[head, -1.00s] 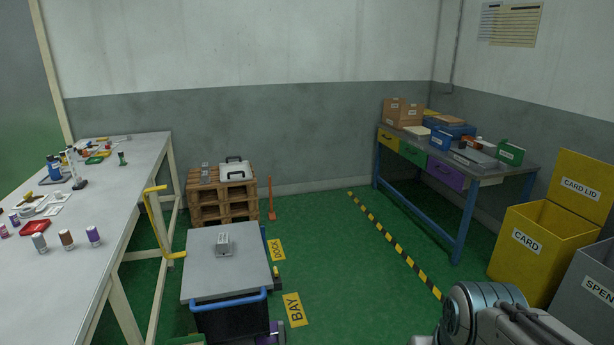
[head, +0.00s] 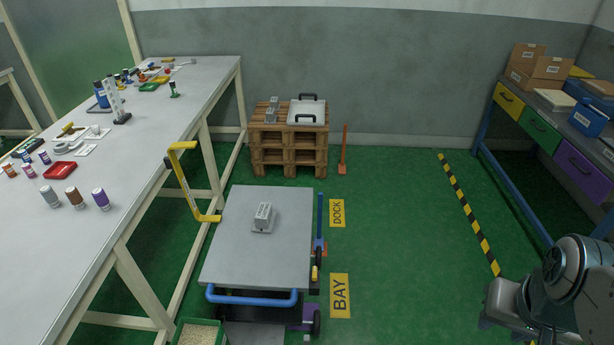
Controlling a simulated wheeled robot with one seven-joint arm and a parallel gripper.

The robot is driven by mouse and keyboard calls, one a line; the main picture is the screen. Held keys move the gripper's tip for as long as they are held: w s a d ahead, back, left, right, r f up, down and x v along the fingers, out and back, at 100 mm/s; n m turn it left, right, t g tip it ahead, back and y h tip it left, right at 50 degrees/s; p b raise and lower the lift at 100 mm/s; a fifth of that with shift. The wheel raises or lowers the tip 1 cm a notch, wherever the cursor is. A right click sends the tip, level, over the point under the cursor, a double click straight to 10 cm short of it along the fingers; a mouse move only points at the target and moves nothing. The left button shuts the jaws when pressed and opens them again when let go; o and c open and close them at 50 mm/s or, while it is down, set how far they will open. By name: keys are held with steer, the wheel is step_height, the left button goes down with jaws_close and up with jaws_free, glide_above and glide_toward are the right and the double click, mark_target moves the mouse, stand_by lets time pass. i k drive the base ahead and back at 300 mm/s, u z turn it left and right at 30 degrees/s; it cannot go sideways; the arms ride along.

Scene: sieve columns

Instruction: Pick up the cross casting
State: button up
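A small grey metal block (head: 263,217) with a flat base stands on the grey top of a cart (head: 235,258), near its middle. Two more small grey metal pieces (head: 271,109) stand on a wooden pallet stack against the back wall. At this size I cannot tell which of these is the cross casting. Part of my arm (head: 580,268) shows at the lower right, well apart from the cart and the pallets. No gripper fingers can be made out there.
A long white bench (head: 150,140) with bottles and trays runs along the left. A yellow bracket (head: 188,185) sits between bench and cart. A white tray (head: 306,113) lies on the pallet stack (head: 290,150).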

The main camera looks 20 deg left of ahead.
mark_target(265, 217)
steer(key=i, duration=2.55)
steer(key=u, duration=3.7)
steer(key=i, duration=0.45)
steer(key=z, duration=0.7)
